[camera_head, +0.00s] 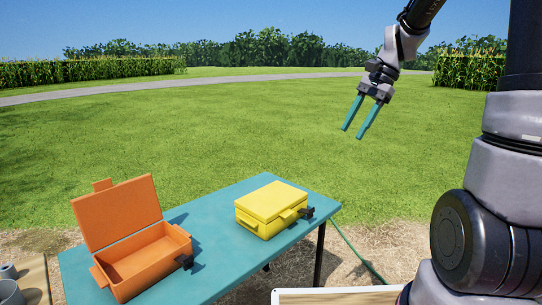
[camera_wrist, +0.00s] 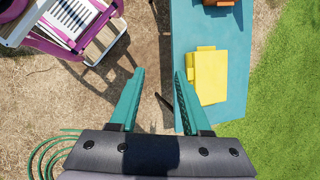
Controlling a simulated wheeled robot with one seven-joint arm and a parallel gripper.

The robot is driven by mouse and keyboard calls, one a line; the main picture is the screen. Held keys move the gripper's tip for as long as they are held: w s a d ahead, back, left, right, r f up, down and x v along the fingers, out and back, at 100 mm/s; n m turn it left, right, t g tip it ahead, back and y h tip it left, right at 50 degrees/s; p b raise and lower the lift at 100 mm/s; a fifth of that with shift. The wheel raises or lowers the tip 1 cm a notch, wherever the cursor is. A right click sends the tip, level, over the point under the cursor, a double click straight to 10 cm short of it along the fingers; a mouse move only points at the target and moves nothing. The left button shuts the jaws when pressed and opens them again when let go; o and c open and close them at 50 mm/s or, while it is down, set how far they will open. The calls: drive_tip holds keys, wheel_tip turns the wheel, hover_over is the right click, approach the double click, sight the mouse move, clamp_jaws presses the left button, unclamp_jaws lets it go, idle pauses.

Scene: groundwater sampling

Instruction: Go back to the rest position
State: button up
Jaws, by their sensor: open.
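My gripper (camera_head: 353,118) is open and empty, held in the air to the right of the table and above it in the head view. Its two teal fingers also show in the wrist view (camera_wrist: 158,95), pointing down with bare ground between them. Nothing touches the fingers. A yellow box (camera_head: 270,205) with its lid shut stands on the table; it also shows in the wrist view (camera_wrist: 211,76). An orange box (camera_head: 143,262) with its lid raised stands at the table's left end and looks empty inside.
The teal table (camera_head: 210,209) stands on bare dirt beside grass. A green hose (camera_wrist: 42,150) lies coiled on the ground. A pink-framed item (camera_wrist: 85,30) with a white slatted part stands left of the table. Grey containers (camera_head: 10,290) sit at lower left. The air around my gripper is clear.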

drive_tip(key=s+d+r+n+t+h, duration=0.1)
drive_tip(key=s+r+n+t, duration=0.2)
drive_tip(key=s, duration=0.4)
drive_tip(key=s+d+r+n+t+h, duration=0.2)
drive_tip(key=s+r+n+t, duration=0.1)
drive_tip(key=s, duration=0.4)
wheel_tip(320, 180, up, 2)
drive_tip(key=shift+s+r+t, duration=0.15)
drive_tip(key=shift+r+t, duration=0.05)
drive_tip(key=shift+t, duration=0.7)
